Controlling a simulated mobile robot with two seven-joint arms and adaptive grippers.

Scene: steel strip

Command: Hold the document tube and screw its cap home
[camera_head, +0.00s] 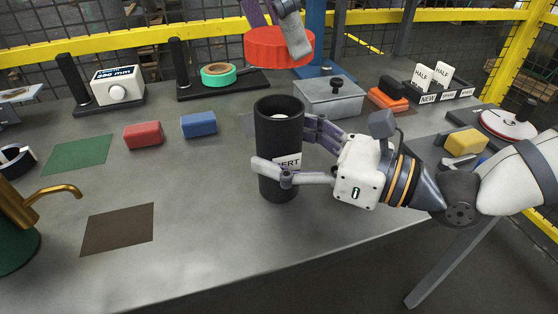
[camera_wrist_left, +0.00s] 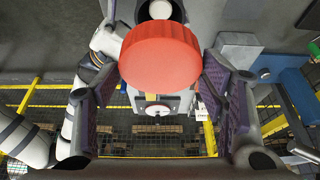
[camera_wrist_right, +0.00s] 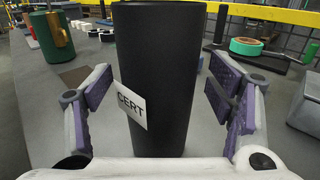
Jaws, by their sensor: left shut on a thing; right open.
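The black document tube (camera_head: 280,120) stands upright on the grey table with its top end open and a white CERT label on its side. The red cap (camera_head: 275,48) is in my left gripper (camera_wrist_left: 160,85), held up behind and above the tube, apart from it. In the left wrist view the red cap (camera_wrist_left: 160,55) fills the space between the purple finger pads. My right gripper (camera_head: 290,155) is open around the tube, one finger on each side. In the right wrist view the tube (camera_wrist_right: 155,75) stands between the pads, with gaps at both sides.
A red block (camera_head: 143,135), a blue block (camera_head: 198,125), a green mat (camera_head: 78,154) and a brown mat (camera_head: 118,228) lie left of the tube. A grey lidded box (camera_head: 330,96) stands behind right. A brass-spouted green can (camera_head: 15,225) is at far left. The front middle is clear.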

